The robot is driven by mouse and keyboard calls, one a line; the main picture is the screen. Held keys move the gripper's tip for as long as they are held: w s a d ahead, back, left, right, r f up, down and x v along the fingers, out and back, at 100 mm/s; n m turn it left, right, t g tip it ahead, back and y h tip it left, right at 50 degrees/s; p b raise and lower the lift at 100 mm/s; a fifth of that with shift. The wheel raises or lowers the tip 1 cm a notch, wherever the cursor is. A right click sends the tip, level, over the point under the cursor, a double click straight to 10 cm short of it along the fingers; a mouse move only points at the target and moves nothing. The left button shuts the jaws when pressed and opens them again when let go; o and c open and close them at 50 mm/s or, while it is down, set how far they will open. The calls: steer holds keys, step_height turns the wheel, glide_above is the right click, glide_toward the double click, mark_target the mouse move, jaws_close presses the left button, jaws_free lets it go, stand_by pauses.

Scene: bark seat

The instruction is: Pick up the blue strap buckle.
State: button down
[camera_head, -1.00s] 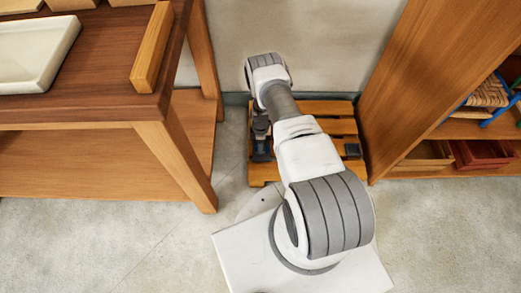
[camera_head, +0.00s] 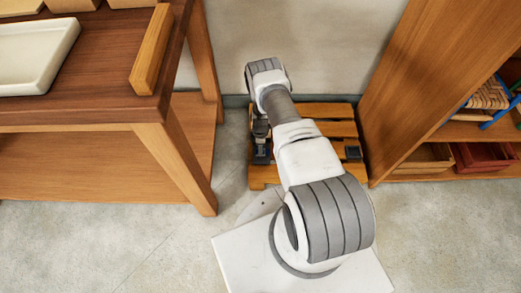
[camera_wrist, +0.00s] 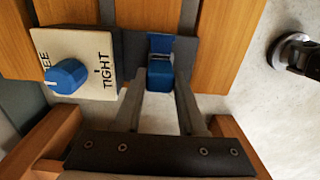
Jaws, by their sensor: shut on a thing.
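The blue strap buckle (camera_wrist: 160,75) shows in the wrist view, between my fingertips, in front of a dark grey mount or strap on wooden slats. A smaller blue patch shows just beyond it. My gripper (camera_wrist: 159,92) is shut on the buckle, with one finger on each side of it. In the head view my gripper (camera_head: 261,146) is low over the left side of the slatted wooden platform (camera_head: 322,109). The buckle itself is too small or hidden to make out there. Whether it is clear of its mount cannot be told.
A cream plate with a blue knob (camera_wrist: 65,77) and the word TIGHT sits left of the buckle. A wooden table (camera_head: 110,108) stands at left, a wooden shelf (camera_head: 415,85) at right, and a wall behind. Bare floor (camera_head: 440,225) lies in front.

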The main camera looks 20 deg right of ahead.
steer(key=shift+r, duration=0.1)
step_height(320, 180, up, 5)
steer(key=p, duration=0.2)
steer(key=shift+f+p, duration=0.2)
steer(key=shift+p, duration=0.15)
steer(key=s+d+r+p, duration=0.4)
steer(key=s+d+r, duration=0.2)
steer(key=d, duration=0.3)
steer(key=shift+s+d, duration=0.3)
steer(key=shift+r, duration=0.15)
